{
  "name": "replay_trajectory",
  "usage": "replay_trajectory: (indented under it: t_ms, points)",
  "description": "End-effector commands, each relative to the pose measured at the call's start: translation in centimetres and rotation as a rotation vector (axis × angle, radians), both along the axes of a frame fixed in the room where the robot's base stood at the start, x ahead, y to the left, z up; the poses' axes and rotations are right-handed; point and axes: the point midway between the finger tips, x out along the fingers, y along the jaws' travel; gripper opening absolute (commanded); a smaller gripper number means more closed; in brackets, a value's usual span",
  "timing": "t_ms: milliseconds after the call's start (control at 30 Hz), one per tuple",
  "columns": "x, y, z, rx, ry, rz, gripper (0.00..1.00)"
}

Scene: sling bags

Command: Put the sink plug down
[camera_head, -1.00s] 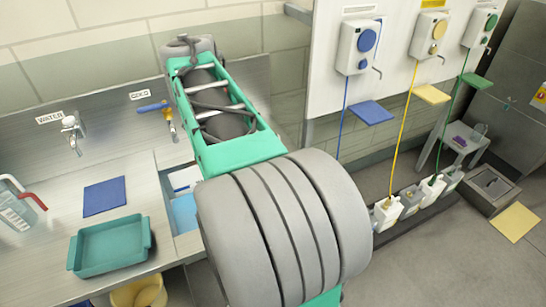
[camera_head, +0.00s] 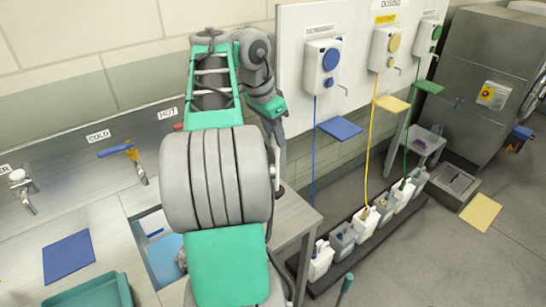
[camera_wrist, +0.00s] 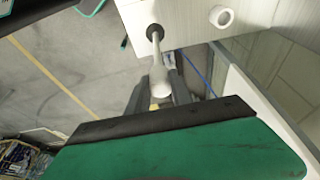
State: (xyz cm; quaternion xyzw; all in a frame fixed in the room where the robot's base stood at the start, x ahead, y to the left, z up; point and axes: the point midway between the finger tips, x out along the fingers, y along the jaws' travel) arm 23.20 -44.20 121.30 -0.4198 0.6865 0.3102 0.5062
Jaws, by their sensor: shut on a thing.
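In the wrist view my gripper (camera_wrist: 160,86) is shut on the pale stem of the sink plug (camera_wrist: 157,52). The plug's round black end points away from the fingers, over a pale bench top (camera_wrist: 190,20). I cannot tell whether the black end touches the bench top or hangs above it. In the head view my gripper (camera_head: 280,142) is at the right end of the metal counter (camera_head: 300,222).
A white ring-shaped thing (camera_wrist: 221,16) is on the bench top close to the plug. The sink (camera_head: 160,258) and a blue cloth (camera_head: 68,258) are to the left. Dosing units (camera_head: 322,68) hang on the wall at right, above several white canisters (camera_head: 320,262) on the floor.

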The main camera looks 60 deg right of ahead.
Motion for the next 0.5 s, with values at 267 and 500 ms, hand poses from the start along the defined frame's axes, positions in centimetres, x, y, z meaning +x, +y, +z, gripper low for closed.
replay_trajectory:
  t_ms: [267,500]
  points:
    - [1.6,-3.8,-4.9,-0.001,-0.001,-0.001,0.0]
    - [1.8,-4.6,-8.6,0.0,0.0,-0.002,0.0]
